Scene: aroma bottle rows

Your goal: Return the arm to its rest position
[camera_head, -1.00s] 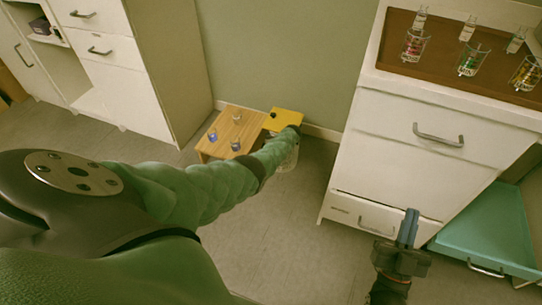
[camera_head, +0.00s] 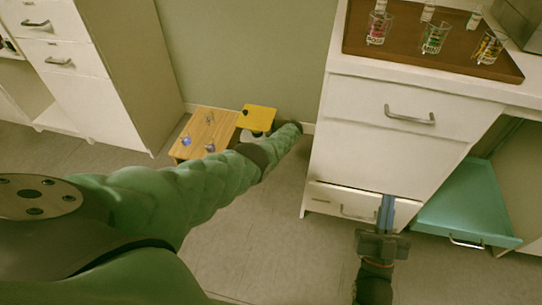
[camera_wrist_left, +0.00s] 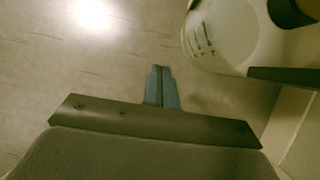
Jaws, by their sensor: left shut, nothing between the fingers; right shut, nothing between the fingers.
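My left arm (camera_head: 190,197) reaches across the head view from the left toward the small wooden table; its gripper is hidden there. In the left wrist view my left gripper (camera_wrist_left: 160,72) is shut and empty above the grey floor. My right gripper (camera_head: 386,204) is shut and empty, pointing away in front of the white cabinet's lower drawer (camera_head: 345,201). I cannot tell whether it touches the drawer.
A wooden table (camera_head: 206,132) with small bottles stands beside a yellow surface (camera_head: 258,118). A brown tray (camera_head: 400,55) holds glasses and bottles on the counter. A teal drawer (camera_head: 465,205) sticks out at right. Floor (camera_head: 270,230) is clear between the arms.

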